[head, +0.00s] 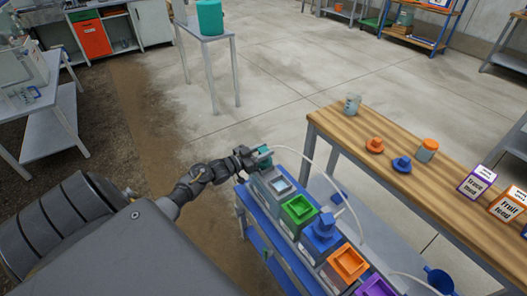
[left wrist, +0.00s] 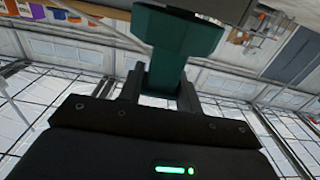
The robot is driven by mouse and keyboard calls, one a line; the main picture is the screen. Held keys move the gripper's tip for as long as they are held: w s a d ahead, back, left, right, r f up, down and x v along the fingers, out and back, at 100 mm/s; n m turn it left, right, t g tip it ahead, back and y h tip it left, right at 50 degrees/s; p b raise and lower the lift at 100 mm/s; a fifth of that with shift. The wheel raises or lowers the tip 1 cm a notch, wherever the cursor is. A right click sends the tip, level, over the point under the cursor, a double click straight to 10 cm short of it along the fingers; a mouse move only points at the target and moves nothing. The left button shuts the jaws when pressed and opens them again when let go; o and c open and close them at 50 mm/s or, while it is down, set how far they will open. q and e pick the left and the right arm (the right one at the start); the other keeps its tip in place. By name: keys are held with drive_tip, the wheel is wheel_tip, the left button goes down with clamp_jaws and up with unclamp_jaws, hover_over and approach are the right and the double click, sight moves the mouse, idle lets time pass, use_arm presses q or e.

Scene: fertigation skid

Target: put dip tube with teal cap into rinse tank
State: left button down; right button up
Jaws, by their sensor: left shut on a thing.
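My left gripper (head: 250,157) is shut on the teal cap (head: 264,153) of the dip tube, at the far end of the tank row. In the left wrist view the teal cap (left wrist: 178,32) sits between the fingers, its narrower neck gripped. The tube below the cap is hidden in the head view. A grey tank with a pale square opening (head: 281,185) stands just below and right of the cap; no label shows that it is the rinse tank. A thin white hose arches from near the cap to the right. My right gripper is not in view.
Tanks with green (head: 299,209), orange (head: 348,263) and purple (head: 375,287) rims follow the grey one; a blue cap (head: 323,226) stands on the tank between green and orange. A wooden bench (head: 400,185) with loose caps, bottles and boxes stands at right.

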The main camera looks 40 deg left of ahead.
use_arm(q)
drive_tip(key=c, duration=1.1)
unclamp_jaws()
drive_tip(key=shift+o, duration=1)
drive_tip(key=v, duration=1.1)
drive_tip(key=shift+b, duration=0.35)
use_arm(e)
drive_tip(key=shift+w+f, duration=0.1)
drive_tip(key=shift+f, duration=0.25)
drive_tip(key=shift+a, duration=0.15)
